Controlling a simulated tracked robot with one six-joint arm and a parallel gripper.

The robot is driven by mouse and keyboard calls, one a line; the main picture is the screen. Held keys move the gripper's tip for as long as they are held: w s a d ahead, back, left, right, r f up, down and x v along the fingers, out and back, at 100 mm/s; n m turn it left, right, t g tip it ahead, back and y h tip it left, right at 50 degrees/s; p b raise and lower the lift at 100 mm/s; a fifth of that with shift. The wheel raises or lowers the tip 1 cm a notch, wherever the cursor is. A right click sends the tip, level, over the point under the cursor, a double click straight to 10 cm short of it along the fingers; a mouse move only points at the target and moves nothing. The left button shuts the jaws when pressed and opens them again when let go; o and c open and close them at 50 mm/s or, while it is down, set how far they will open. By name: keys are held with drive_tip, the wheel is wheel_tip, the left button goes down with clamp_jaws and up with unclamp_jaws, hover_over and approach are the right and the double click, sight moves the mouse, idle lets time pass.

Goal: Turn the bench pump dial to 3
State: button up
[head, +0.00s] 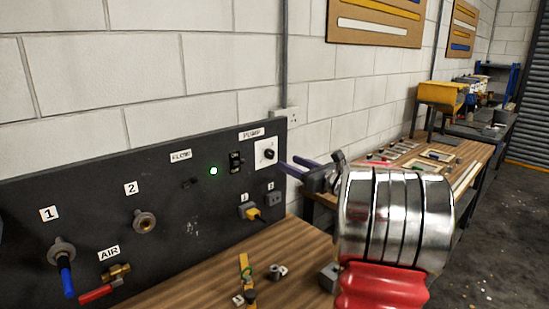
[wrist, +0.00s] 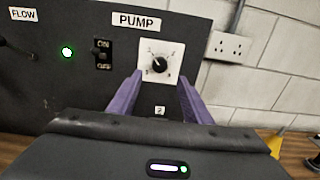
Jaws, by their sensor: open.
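The pump dial (wrist: 158,63) is a round black knob on a white square plate with small numbers, under the PUMP label (wrist: 136,20) on the dark panel. In the head view the dial (head: 268,154) is at the panel's right end. The knob's setting is too small to read surely. My gripper (wrist: 160,80) is open and empty, its two purple fingers spread on either side of the lower part of the dial plate. In the head view my gripper (head: 289,164) is just right of the dial; contact cannot be told.
An ON/OFF switch (wrist: 102,54) and a green lamp (wrist: 67,52) are left of the dial. A yellow plug (head: 250,212) sits in the panel below. A wall socket (wrist: 230,47) is to the right. The wooden bench (head: 200,283) holds small fittings.

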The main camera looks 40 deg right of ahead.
sight(271, 155)
drive_tip(key=w, duration=0.8)
drive_tip(key=shift+w, duration=0.35)
drive_tip(key=shift+c, duration=0.6)
drive_tip(key=c, duration=0.9)
drive_tip(key=shift+a, duration=0.15)
drive_tip(key=shift+c, duration=0.2)
